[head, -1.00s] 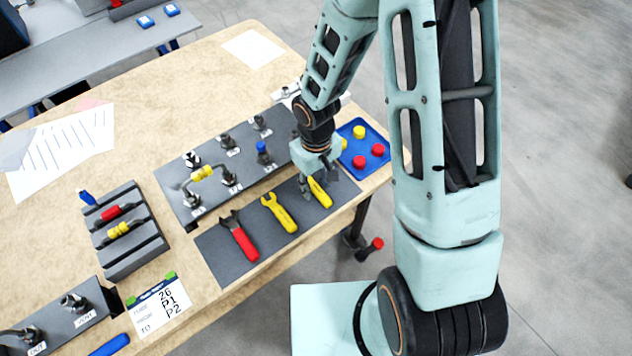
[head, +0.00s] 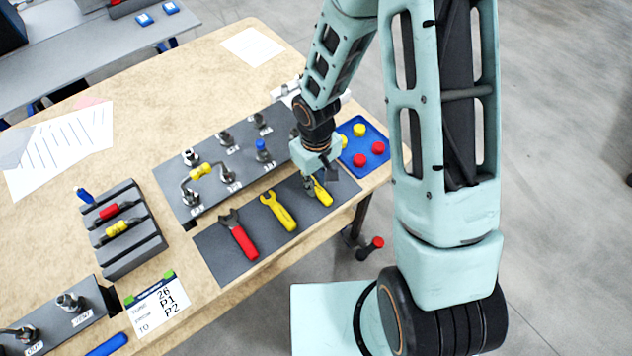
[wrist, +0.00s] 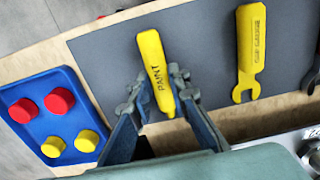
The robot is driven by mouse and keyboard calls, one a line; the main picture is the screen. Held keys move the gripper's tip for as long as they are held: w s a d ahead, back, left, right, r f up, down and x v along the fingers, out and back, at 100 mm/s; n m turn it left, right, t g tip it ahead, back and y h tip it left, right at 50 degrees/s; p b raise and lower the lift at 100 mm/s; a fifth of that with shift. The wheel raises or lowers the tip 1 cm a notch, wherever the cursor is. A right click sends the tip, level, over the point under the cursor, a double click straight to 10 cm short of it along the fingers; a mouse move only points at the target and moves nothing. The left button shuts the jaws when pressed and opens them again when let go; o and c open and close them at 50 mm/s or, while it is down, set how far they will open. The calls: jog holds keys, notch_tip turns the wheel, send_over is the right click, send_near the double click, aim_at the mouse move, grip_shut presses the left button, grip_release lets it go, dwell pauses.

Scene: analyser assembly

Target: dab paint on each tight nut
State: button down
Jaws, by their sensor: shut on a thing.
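A yellow paint marker lettered PAINT (wrist: 153,62) lies on the dark mat (wrist: 190,30); it also shows in the head view (head: 323,194). My gripper (wrist: 157,92) is shut on the marker near its narrow end, with a finger on each side. In the head view my gripper (head: 320,181) is over the right part of the mat and partly hides the marker. Several metal nut fittings stand on the grey plate (head: 212,150) behind the mat, one with a blue top (head: 262,150) and two joined by a tube with a yellow sleeve (head: 201,171). Nut tightness cannot be told.
A yellow wrench (head: 279,212) and a red-handled wrench (head: 239,238) lie left of the marker. A blue tray (head: 374,137) with red and yellow caps is at the right. A grey rack (head: 127,245), a label card (head: 157,303) and another fitting block (head: 62,318) are at the left.

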jog(key=r+p, duration=0.1)
jog(key=r, duration=0.1)
jog(key=s+r+p, duration=0.1)
jog(key=r+p, duration=0.1)
jog(key=d+r+p, duration=0.1)
jog(key=r, duration=0.1)
jog(key=shift+s, duration=0.15)
jog(key=shift+a, duration=0.1)
